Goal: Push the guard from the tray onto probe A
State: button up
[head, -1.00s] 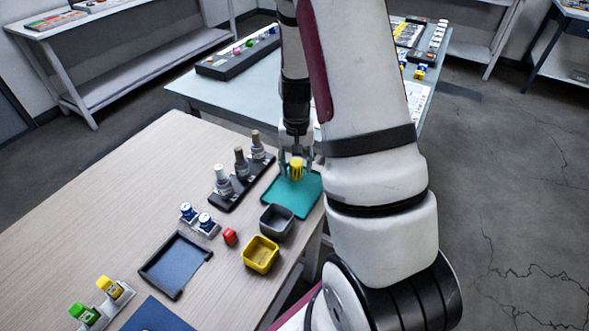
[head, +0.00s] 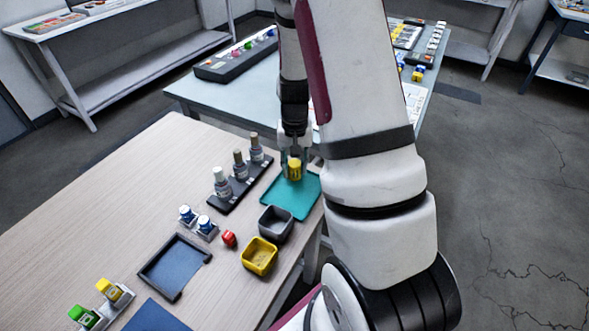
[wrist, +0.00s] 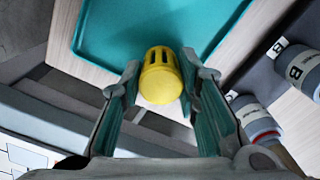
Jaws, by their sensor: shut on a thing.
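The guard, a yellow slotted cap (head: 295,169), is between the fingertips of my gripper (head: 294,166). The wrist view shows the guard (wrist: 161,76) gripped between the teal-padded fingers of my gripper (wrist: 160,82). It appears over the far end of the teal tray (head: 291,202); its height above the tray is hard to judge. The tray (wrist: 110,35) also shows in the wrist view. Left of the tray, several grey probes stand upright in a dark rack (head: 238,189). One probe (wrist: 308,72) in the wrist view bears a B. I cannot read an A label.
Blue-capped bottles (head: 205,224) and a dark shallow tray (head: 174,266) lie left. The wooden table's (head: 130,190) far left is clear.

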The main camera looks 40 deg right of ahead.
jog(key=shift+r+p, duration=1.45)
jog(key=shift+r, duration=0.85)
